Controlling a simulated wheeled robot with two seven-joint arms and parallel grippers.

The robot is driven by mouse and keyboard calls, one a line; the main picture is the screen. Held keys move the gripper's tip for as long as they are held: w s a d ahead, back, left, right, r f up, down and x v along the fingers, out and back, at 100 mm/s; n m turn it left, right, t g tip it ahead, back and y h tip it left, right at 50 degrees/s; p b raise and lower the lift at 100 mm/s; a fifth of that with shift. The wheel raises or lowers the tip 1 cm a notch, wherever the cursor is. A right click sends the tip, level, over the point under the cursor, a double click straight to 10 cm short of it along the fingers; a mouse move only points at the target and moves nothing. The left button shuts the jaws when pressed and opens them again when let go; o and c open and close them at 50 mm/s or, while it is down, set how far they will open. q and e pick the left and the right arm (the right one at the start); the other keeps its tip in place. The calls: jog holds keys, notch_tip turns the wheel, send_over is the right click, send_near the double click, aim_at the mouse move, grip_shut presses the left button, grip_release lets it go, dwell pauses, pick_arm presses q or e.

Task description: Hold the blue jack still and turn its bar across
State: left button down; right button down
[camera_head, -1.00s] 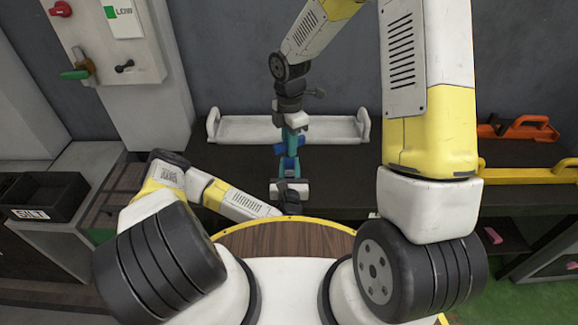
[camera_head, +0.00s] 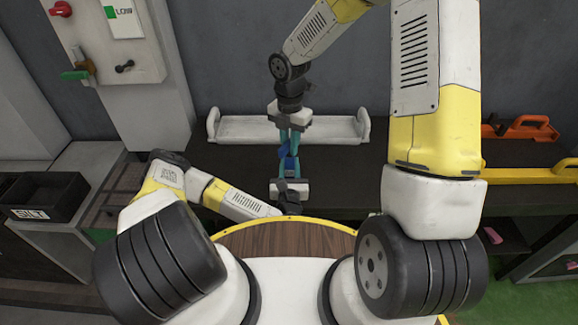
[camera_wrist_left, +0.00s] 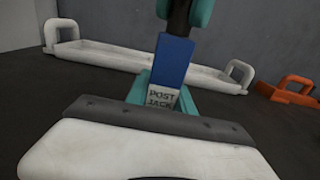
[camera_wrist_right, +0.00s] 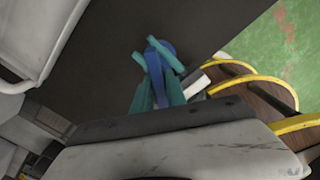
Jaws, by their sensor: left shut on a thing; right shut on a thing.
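The blue jack (camera_head: 285,153) stands upright above the dark table. In the left wrist view the blue jack (camera_wrist_left: 173,62) has a pale label reading "POST JACK" near its bottom. My left gripper (camera_wrist_left: 166,92) is shut on its lower part, with teal fingers on both sides. My right gripper (camera_head: 290,136) comes from above, its teal fingers pointing down at the jack's top. In the left wrist view these fingers flank a dark part (camera_wrist_left: 179,20) on top, where the bar is mostly hidden. The right wrist view shows the blue jack (camera_wrist_right: 161,50) beyond the right fingers.
A white tray (camera_head: 240,129) with end handles lies behind the jack. Orange (camera_head: 520,128) and yellow (camera_head: 530,175) handled pieces lie at right. A black bin (camera_head: 50,197) stands at left.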

jog(key=shift+n, duration=0.7)
jog(key=n, duration=0.3)
jog(key=shift+n, duration=0.5)
jog(key=c, duration=1.7)
grip_release()
jog(key=shift+n, duration=0.3)
jog(key=o, duration=1.5)
